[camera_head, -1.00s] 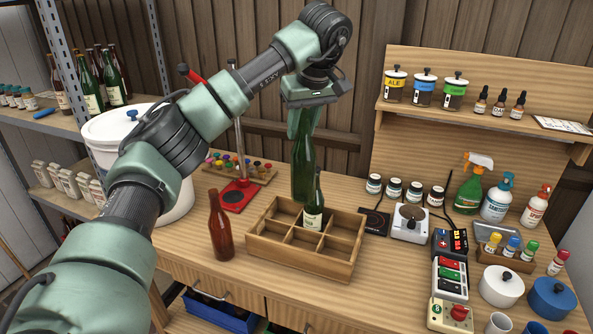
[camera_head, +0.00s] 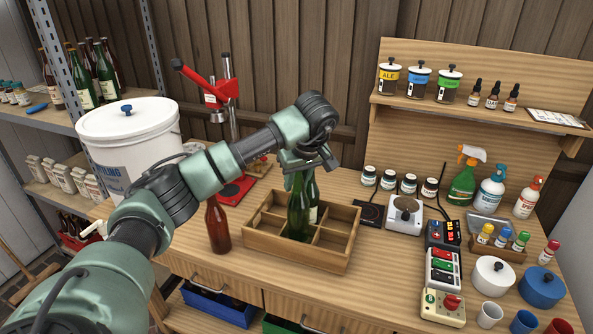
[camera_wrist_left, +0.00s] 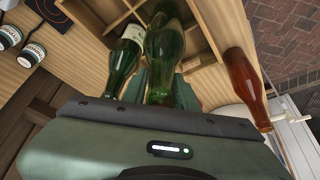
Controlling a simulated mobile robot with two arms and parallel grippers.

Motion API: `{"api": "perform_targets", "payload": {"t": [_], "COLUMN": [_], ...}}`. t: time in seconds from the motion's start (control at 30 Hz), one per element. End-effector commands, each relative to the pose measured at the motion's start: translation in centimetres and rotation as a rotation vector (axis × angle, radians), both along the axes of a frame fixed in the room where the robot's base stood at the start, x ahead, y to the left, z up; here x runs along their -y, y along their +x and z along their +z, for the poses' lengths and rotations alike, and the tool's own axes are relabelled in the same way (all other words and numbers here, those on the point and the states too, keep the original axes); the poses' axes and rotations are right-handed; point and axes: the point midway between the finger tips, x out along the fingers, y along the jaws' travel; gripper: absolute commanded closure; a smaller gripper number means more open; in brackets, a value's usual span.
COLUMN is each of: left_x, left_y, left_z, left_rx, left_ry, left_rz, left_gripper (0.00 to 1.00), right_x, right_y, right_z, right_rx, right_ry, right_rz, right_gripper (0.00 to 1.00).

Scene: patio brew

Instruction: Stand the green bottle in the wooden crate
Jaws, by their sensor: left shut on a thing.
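The green bottle (camera_head: 297,218) hangs upright from my left gripper (camera_head: 303,168), which is shut on its neck. Its lower part is down within the wooden crate (camera_head: 296,258), in a front middle compartment; I cannot tell if its base touches the crate floor. A second green bottle with a pale label (camera_head: 313,200) stands in the crate just behind it, partly hidden. In the left wrist view the held bottle (camera_wrist_left: 163,50) is beside the labelled one (camera_wrist_left: 124,58), with the crate (camera_wrist_left: 204,78) around them. My right gripper is not in view.
A brown bottle (camera_head: 217,226) stands on the bench just left of the crate. A red capper (camera_head: 214,92) and a white bucket (camera_head: 135,135) are behind and left. A scale (camera_head: 404,215) and a power strip (camera_head: 442,270) are right of the crate. Other compartments look empty.

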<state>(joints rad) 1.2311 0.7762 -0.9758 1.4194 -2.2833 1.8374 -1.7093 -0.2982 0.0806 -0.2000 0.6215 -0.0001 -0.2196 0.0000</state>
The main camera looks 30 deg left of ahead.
Motion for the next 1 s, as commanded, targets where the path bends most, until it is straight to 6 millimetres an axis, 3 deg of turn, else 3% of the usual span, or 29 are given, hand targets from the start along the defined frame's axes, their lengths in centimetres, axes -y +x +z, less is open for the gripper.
{"api": "perform_targets", "payload": {"t": [0.3,0.67,0.7,0.77,1.0], "left_x": [0.0,0.0,0.0,0.0,0.0], "left_y": [0.0,0.0,0.0,0.0,0.0], "left_z": [-3.3,-3.7,-3.8,-3.7,-3.7], "left_rx": [0.000,0.002,0.000,0.000,-0.002], "left_ry": [0.000,0.000,0.000,0.000,0.000], "left_rz": [0.000,0.000,0.000,0.000,-0.001], "left_gripper": [1.00,1.00,0.63,0.49,0.49], "right_x": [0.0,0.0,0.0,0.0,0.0], "right_y": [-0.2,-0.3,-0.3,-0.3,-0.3], "right_z": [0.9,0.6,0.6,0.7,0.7], "right_rx": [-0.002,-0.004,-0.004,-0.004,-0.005], "right_ry": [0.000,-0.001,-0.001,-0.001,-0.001], "right_rz": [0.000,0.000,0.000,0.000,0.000], "right_gripper": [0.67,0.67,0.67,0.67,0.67]}}
